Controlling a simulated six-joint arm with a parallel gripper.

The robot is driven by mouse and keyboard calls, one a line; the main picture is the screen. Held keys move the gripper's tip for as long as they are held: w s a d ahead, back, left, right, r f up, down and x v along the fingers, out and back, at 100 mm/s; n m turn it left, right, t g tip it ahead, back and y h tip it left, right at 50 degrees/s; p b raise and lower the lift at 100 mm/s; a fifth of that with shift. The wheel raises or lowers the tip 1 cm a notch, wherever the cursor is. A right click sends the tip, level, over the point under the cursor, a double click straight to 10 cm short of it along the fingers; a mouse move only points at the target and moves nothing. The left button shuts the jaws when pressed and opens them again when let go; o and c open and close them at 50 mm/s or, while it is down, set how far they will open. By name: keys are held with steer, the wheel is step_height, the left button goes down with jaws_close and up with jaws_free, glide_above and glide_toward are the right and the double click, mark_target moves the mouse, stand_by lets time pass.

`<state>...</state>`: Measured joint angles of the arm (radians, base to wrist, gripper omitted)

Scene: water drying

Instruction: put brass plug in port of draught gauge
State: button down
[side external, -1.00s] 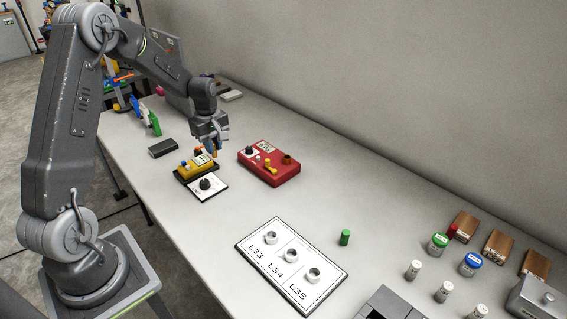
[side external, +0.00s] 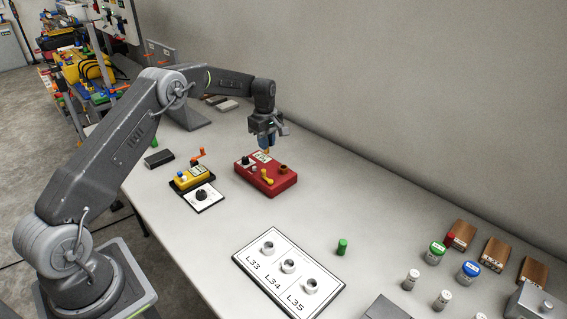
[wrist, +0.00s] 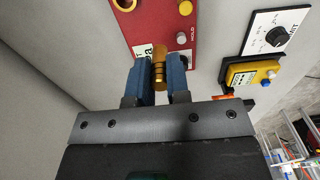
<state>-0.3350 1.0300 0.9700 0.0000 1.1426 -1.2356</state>
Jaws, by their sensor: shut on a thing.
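My gripper (side external: 267,146) is above the back edge of a red box-shaped device (side external: 284,182), near its display. In the wrist view, the two blue fingers (wrist: 158,66) are shut on a brass plug (wrist: 158,76), a short ribbed cylinder. The red device (wrist: 158,28) also shows there, beyond the fingertips. It has a round brass-rimmed port (side external: 283,168) at its right end, and the port's rim (wrist: 134,5) is at the top edge of the wrist view. The port stands apart from the plug. I cannot read a name on the device.
A yellow device (side external: 189,179) with a raised orange lever (side external: 198,154) and a black-knob panel (side external: 213,201) stand to the left. A labelled plate (side external: 245,255) with several sockets and a green cylinder (side external: 342,247) lie in front. Jars and wooden blocks are at the right.

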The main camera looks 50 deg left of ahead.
steer(key=w+d+f, duration=0.1)
steer(key=d, duration=0.1)
steer(key=w+d+f, duration=0.2)
steer(key=shift+w+d+f, duration=0.1)
steer(key=shift+w+f, duration=0.1)
steer(key=shift+w, duration=0.05)
steer(key=shift+f, duration=1.9)
steer(key=shift+f, duration=0.15)
steer(key=c, duration=1.1)
jaws_free()
